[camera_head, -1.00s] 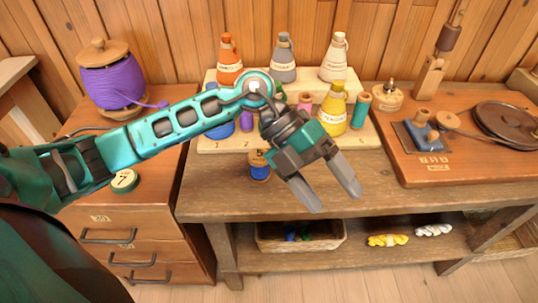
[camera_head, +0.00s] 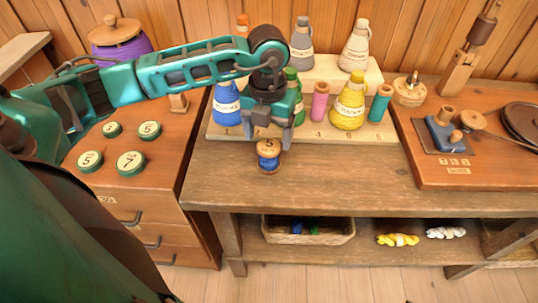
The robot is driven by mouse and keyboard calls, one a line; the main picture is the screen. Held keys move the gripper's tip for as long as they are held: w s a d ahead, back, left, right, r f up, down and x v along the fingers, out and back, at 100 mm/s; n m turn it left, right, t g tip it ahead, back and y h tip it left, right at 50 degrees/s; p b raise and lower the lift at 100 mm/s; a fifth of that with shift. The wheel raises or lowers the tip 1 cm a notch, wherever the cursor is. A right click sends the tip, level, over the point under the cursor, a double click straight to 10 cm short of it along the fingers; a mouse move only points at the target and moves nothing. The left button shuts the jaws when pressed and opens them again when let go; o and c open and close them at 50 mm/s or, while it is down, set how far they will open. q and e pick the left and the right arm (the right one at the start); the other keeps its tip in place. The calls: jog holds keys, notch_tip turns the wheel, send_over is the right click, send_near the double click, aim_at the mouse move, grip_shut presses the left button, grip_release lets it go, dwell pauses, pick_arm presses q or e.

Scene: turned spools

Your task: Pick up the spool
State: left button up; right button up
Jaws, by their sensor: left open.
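The spool (camera_head: 268,162) is small, with a wooden top marked 5 and blue thread. It stands upright on the wooden table (camera_head: 330,185) in front of the pale rack. My left gripper (camera_head: 270,143) is open and points down right at the spool, its fingers at the height of the spool's top. The right finger shows beside the top; whether the fingers touch the spool I cannot tell. My right gripper is not in view.
Behind stands a pale rack (camera_head: 385,138) with cone-shaped thread bobbins, a blue one (camera_head: 227,108) and a yellow one (camera_head: 349,103) among them, and a pink spool (camera_head: 319,102). Numbered green discs (camera_head: 131,163) lie on the left cabinet. The table front is clear.

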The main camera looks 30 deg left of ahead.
aim_at(268, 147)
pick_arm(q)
notch_tip(268, 147, down, 5)
jog(key=shift+f, duration=0.1)
jog(key=shift+c, duration=0.3)
jog(key=c, duration=0.8)
jog(key=shift+r, duration=0.25)
